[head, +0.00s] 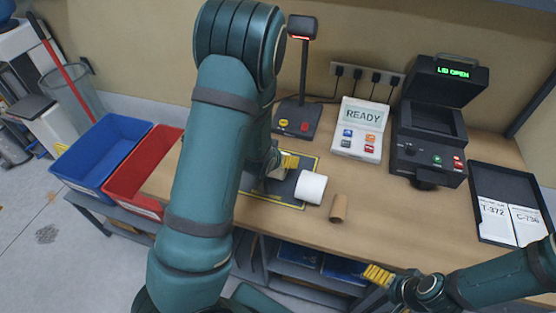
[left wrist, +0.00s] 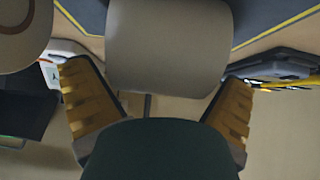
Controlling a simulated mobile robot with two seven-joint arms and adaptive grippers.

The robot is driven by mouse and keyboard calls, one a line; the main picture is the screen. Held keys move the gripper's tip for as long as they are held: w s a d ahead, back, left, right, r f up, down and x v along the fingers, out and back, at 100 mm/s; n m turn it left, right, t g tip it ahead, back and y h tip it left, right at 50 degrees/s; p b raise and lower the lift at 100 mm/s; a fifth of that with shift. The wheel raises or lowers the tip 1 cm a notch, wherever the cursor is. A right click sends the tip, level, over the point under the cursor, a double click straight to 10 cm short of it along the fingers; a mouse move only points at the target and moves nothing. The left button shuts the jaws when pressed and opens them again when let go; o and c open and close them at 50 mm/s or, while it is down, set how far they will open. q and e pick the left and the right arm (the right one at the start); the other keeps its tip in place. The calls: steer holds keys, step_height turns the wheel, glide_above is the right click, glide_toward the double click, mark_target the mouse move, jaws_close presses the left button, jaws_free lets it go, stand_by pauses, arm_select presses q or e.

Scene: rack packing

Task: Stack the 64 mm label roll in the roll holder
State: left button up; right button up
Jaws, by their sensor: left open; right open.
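My left gripper (head: 284,164) is open over the dark mat, partly hidden by my own arm. In the left wrist view a pale roll (left wrist: 168,45) lies ahead between its spread yellow fingers, with a gap on both sides. In the head view a small pale piece (head: 277,173) shows beside that gripper. A white roll (head: 311,187) lies on its side at the mat's right edge. A round end with a brown ring (left wrist: 12,20) shows at the wrist view's upper left. My right gripper (head: 379,276) is open and empty at the table's front. I cannot make out the roll holder.
The dark mat (head: 262,193) has a yellow border. Behind are a scanner stand (head: 297,122), a READY box (head: 361,132) and a black printer (head: 430,145). A black tray (head: 484,180) is at right; blue (head: 88,170) and red (head: 128,190) bins are left.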

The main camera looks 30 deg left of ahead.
arm_select(q)
steer(key=shift+s, duration=0.1)
steer(key=c, duration=1.1)
steer(key=shift+c, duration=0.2)
steer(key=shift+r, duration=0.1)
steer(key=shift+r, duration=0.25)
step_height(320, 180, up, 9)
steer(key=shift+d+r+p, duration=0.1)
steer(key=shift+r+p, duration=0.1)
steer(key=shift+p, duration=0.75)
